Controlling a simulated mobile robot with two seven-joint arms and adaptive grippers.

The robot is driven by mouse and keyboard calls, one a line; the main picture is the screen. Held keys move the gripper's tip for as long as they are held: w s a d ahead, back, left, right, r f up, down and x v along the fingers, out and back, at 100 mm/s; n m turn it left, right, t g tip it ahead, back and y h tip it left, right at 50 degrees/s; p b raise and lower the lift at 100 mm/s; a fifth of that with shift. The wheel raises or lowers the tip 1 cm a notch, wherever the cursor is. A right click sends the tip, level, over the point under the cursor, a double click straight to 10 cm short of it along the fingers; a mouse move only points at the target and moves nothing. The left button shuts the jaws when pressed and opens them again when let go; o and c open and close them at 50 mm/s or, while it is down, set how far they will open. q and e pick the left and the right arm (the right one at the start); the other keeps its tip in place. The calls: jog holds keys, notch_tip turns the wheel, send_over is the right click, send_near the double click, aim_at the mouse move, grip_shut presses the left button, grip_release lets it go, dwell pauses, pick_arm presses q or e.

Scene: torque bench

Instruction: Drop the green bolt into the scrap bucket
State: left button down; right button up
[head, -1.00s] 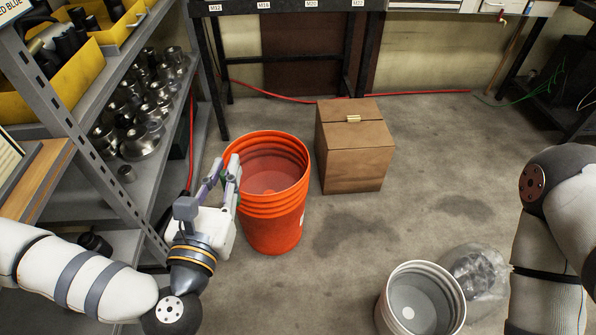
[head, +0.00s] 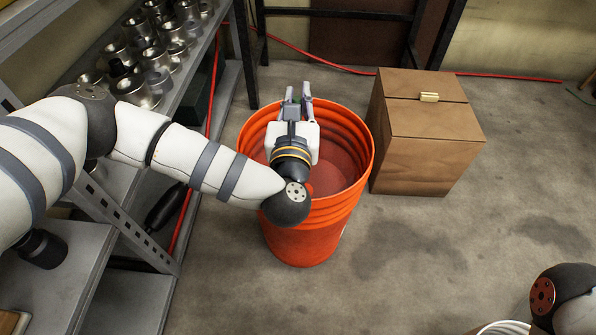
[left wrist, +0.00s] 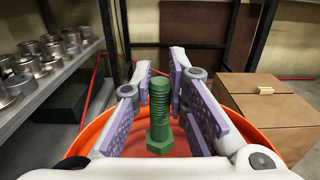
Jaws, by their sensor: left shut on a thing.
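The green bolt (left wrist: 159,112) stands upright between the finger pads of my left gripper (left wrist: 162,90) in the left wrist view, threaded shank up and hex head down. My left gripper (head: 297,93) is shut on it. In the head view the gripper is above the orange bucket (head: 310,232), near its far rim; the bolt is mostly hidden there. The bucket is open-topped, and the orange rim (left wrist: 98,126) shows below the bolt in the left wrist view. My right gripper is out of view; only part of my right arm shows at the lower right.
A brown wooden box (head: 425,145) stands right of the orange bucket. A grey metal shelf (head: 235,80) with metal cups is on the left. A pale bucket rim (head: 500,328) shows at the bottom right. A red hose (head: 500,76) runs along the back floor. Open floor lies at right.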

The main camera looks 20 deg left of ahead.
pick_arm(q)
jog(key=shift+w+a, duration=0.1)
jog(key=shift+w, duration=0.1)
notch_tip(320, 180, down, 6)
jog(key=b, duration=0.4)
jog(key=shift+s, duration=0.15)
jog(key=shift+r, duration=0.1)
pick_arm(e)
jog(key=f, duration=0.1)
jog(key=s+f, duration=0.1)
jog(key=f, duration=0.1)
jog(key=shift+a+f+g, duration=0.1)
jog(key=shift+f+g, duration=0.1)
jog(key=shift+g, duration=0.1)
pick_arm(q)
jog(key=c, duration=1.5)
grip_release()
jog(key=v, duration=1.2)
